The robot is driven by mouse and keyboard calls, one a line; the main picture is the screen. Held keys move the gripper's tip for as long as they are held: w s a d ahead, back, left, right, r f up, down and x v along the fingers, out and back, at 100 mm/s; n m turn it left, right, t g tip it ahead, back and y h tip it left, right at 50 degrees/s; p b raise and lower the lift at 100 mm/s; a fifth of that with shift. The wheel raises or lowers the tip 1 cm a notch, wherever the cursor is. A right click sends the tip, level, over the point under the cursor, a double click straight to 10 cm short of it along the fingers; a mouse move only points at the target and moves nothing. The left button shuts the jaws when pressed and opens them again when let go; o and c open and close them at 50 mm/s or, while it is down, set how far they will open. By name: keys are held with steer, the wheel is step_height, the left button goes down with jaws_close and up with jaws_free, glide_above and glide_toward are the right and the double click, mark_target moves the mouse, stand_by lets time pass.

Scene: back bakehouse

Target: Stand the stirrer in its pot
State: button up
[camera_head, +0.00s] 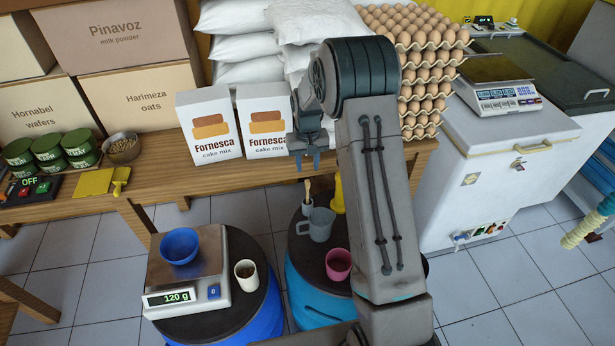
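A pink cup (338,264) stands nearer on the same drum, beside my arm. A white cup with brown contents (246,276) stands on the left drum. I cannot tell which vessel is the stirrer's pot.
A scale (194,293) reading 120 g bears a blue bowl (180,246) on the left drum. A yellow object (338,196) is partly hidden by my arm. Cake mix boxes (209,125), sacks and egg trays (420,90) crowd the wooden bench. A white freezer (490,165) stands right.

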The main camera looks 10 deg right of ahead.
steer(key=shift+r, duration=0.9)
steer(key=s+r+t, duration=0.2)
steer(key=s+r, duration=1.1)
steer(key=r, duration=0.2)
steer(key=s+r+t, duration=0.1)
steer(key=s+r, duration=0.2)
steer(key=s, duration=1.6)
steer(key=shift+r, duration=0.15)
